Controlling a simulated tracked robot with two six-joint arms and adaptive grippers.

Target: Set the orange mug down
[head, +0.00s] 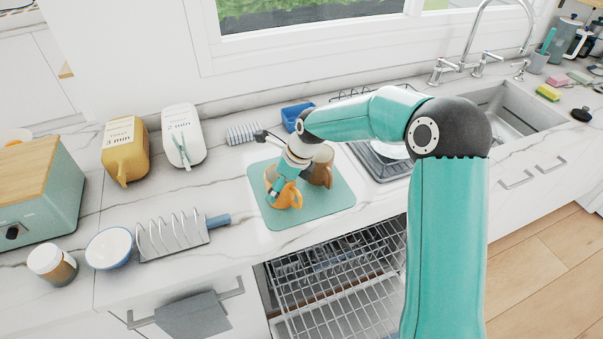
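The orange mug (292,198) is upright over the front left part of the teal mat (262,217). Whether its base touches the mat is hard to tell. My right gripper (274,191) comes down on it from above, with a teal finger at the mug's rim and side. It appears shut on the mug; the other finger is hidden. A brown mug (320,172) stands close behind and to the right on the same mat, partly covered by my wrist. My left gripper is not in view.
A wire toast rack (175,238), white bowl (108,248) and jar (52,265) stand left. Yellow (125,150) and white (184,135) canisters stand behind. A dish rack (380,160) is right of the mat. An open dishwasher rack (330,285) lies below the counter edge.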

